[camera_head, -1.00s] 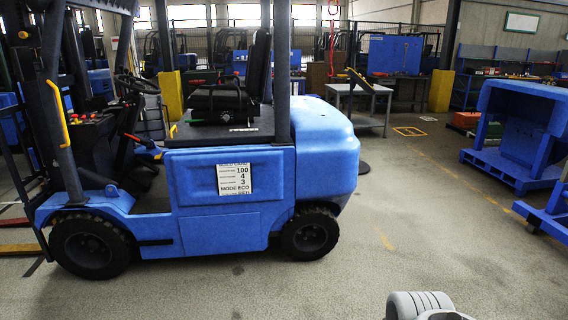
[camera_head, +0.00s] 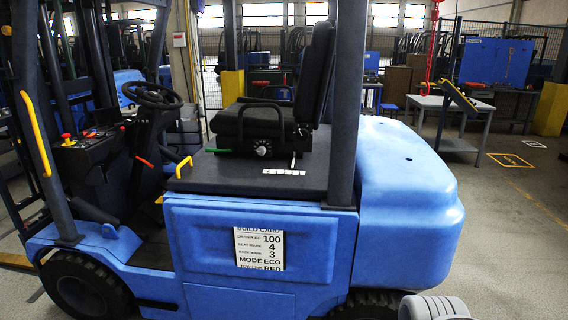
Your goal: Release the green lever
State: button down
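A blue forklift (camera_head: 400,190) fills most of the head view, seen from its side. An orange-red lever (camera_head: 144,161) and a yellow handle (camera_head: 183,167) stand left of the seat. My gripper is not in view; only a grey rounded part of my own arm shows at the bottom right.
A printed build card (camera_head: 264,248) is on the forklift's side panel. The steering wheel (camera_head: 152,95) and a console with a red button (camera_head: 66,137) are at left. A table (camera_head: 450,105) stands behind at right. The floor (camera_head: 510,250) at right is clear.

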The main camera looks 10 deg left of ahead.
aim_at(233, 149)
jog(key=u, duration=0.85)
jog(key=i, duration=1.6)
jog(key=u, duration=1.05)
